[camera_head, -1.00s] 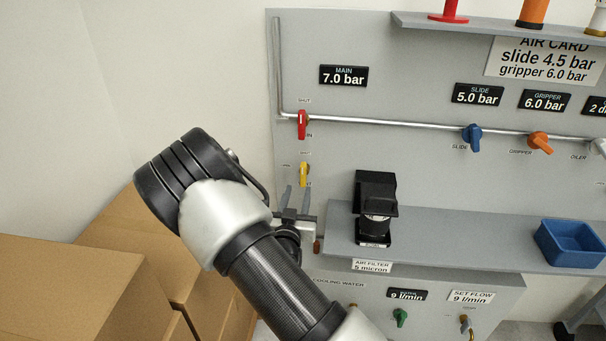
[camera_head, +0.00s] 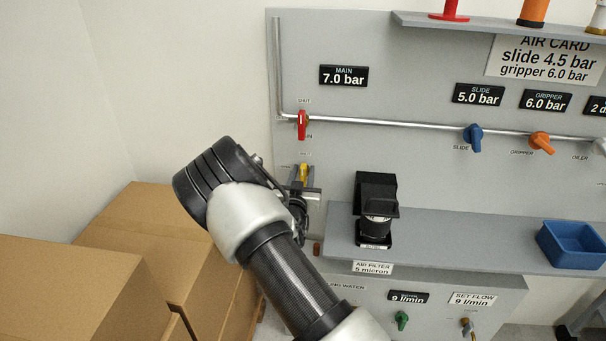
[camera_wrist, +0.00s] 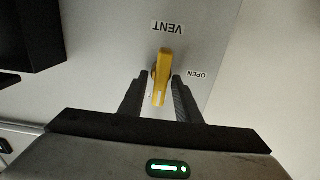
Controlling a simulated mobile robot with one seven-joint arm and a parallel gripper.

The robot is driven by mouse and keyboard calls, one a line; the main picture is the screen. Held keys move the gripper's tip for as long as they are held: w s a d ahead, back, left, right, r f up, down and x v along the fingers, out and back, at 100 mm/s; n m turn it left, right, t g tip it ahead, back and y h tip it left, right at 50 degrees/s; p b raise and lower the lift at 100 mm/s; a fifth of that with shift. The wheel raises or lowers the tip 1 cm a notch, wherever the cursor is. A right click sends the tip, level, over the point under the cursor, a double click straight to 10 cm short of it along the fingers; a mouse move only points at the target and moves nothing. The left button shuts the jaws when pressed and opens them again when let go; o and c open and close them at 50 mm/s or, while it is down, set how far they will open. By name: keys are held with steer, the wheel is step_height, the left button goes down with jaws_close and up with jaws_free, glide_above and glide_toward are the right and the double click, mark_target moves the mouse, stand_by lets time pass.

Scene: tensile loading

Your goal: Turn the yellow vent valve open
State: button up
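The yellow vent valve (camera_head: 304,172) sits on the grey panel below the red valve. In the wrist view its yellow handle (camera_wrist: 162,78) points down the picture toward my gripper, below the upside-down VENT label. The OPEN label (camera_wrist: 197,74) is to its right; another label is mostly hidden behind the handle and fingers. My gripper (camera_wrist: 160,90) has one finger on each side of the handle, with narrow gaps showing, so it looks open around it. In the head view my gripper (camera_head: 303,184) is at the valve, its fingers left and right of the yellow handle.
The red valve (camera_head: 302,124) and the pipe (camera_head: 380,122) are just above. A shelf (camera_head: 450,232) with the black air filter (camera_head: 376,205) and a blue bin (camera_head: 571,244) is to the right. Cardboard boxes (camera_head: 150,225) stand on the left, behind my arm.

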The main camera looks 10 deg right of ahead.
jaws_close()
steer(key=shift+n, duration=0.4)
steer(key=shift+a+f+n+b, duration=0.15)
steer(key=shift+n+b, duration=0.6)
steer(key=shift+n, duration=0.25)
steer(key=n, duration=0.1)
steer(key=n+b, duration=0.1)
steer(key=n, duration=0.2)
steer(key=shift+w+a, duration=0.1)
steer(key=shift+a, duration=0.15)
steer(key=n, duration=0.3)
steer(key=n+b, duration=0.1)
steer(key=n, duration=0.3)
steer(key=f+n+b, duration=0.1)
steer(key=n, duration=0.2)
steer(key=shift+a+n, duration=0.15)
steer(key=shift+n, duration=0.55)
steer(key=shift+o, duration=0.9)
jaws_free()
